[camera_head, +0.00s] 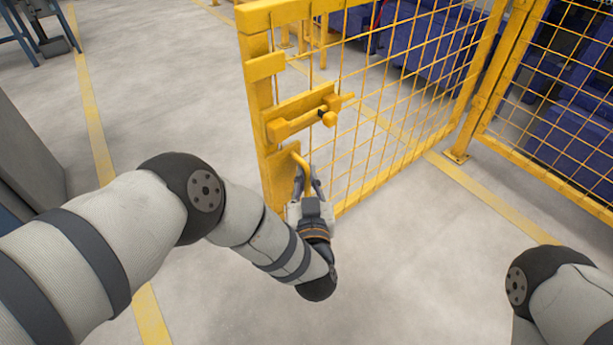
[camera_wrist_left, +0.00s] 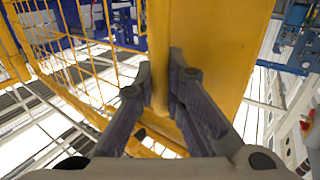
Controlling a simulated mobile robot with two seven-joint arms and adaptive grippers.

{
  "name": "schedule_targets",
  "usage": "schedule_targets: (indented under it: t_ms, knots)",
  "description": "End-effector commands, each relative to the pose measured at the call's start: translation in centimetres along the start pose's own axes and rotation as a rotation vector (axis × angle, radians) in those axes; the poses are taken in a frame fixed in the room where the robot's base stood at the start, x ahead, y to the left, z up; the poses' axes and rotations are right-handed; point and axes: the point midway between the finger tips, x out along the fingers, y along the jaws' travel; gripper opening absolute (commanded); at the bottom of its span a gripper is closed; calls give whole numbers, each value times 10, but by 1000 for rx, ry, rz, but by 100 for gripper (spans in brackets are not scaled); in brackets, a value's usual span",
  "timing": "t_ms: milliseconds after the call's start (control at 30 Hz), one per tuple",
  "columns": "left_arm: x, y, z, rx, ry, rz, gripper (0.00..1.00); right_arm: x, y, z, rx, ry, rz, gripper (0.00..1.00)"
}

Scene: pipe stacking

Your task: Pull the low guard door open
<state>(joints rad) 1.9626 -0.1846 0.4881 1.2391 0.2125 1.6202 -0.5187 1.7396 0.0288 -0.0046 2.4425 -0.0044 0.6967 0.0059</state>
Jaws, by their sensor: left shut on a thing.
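The yellow mesh guard door (camera_head: 270,150) stands swung out at an angle from its fence post, its free edge at the left in the head view. My right gripper is out of frame; only part of that arm shows at lower right.
A fixed yellow mesh fence (camera_head: 550,120) stands to the right, its post footed on the floor (camera_head: 458,155). Blue machinery (camera_head: 580,140) is behind the mesh. Yellow floor lines (camera_head: 95,125) cross the grey floor. The floor in front of the door is clear.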

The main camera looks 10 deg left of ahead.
Motion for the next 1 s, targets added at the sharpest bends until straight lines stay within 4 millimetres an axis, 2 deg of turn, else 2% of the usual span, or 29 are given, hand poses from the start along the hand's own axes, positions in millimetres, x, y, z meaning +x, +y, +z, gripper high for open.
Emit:
schedule_targets:
  t_ms: [33,467,500,600,867,1000]
  knots:
    - [-1,-4,3,5,-6,-13,0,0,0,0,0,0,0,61]
    - [-1,-4,4,5,-7,-15,0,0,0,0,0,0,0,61]
    - [-1,-4,4,5,-7,-15,12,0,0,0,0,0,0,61]
    - [-1,-3,3,4,-7,-13,31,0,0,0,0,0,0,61]
    - [-1,-1,2,1,-4,-9,31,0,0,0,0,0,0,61]
    - [-18,0,2,2,-8,-5,31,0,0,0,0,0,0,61]
